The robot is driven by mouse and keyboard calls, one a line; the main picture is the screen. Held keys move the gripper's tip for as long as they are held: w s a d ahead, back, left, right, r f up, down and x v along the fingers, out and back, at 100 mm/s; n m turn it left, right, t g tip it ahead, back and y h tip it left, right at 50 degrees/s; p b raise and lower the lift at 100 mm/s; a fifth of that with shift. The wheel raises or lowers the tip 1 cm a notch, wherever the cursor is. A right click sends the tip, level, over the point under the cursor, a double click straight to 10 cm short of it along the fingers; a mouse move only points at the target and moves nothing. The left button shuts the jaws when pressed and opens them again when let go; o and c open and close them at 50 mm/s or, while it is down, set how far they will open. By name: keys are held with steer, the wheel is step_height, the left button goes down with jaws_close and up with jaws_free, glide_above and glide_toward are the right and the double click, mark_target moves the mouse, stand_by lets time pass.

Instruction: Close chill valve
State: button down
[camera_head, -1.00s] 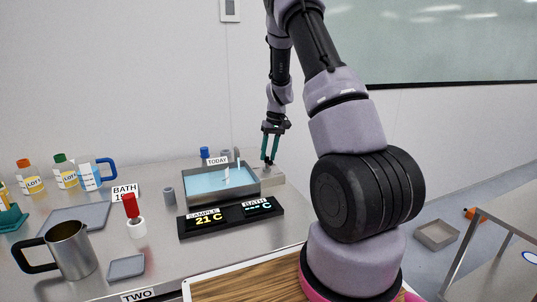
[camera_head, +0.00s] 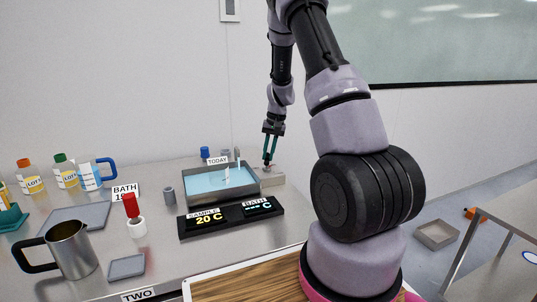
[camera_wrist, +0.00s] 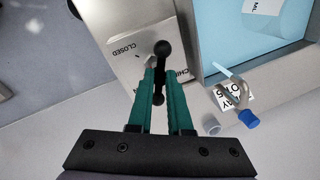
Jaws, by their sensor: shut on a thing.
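The chill valve is a pale box (camera_wrist: 120,35) with a black lever (camera_wrist: 162,50) that ends in a ball. Its top reads "CLOSED" and a partly hidden word starting "CHI". In the head view the box (camera_head: 270,178) stands at the right end of the bath. My gripper (camera_wrist: 159,76) has its green fingers shut on the lever, one on each side. In the head view my gripper (camera_head: 270,150) points down over the box. The fingers hide part of the lever and lettering, and I cannot tell the lever's exact setting.
The blue bath tray (camera_head: 221,181) sits close beside the valve. A blue-capped item (camera_wrist: 248,118) lies near the fingers in the wrist view. The black display (camera_head: 232,219) reads sample 20 C. A steel mug (camera_head: 71,250) and several bottles stand to the left.

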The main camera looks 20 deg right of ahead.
steer(key=m, duration=0.4)
steer(key=m+t, duration=0.1)
steer(key=m, duration=0.1)
steer(key=shift+a+h, duration=0.25)
steer(key=shift+h, duration=0.15)
steer(key=m+h, duration=0.1)
steer(key=m, duration=0.6)
steer(key=shift+a, duration=0.1)
steer(key=c, duration=0.8)
jaws_free()
steer(key=shift+c, duration=0.2)
step_height(320, 180, up, 11)
steer(key=s, duration=0.2)
steer(key=shift+f, duration=0.2)
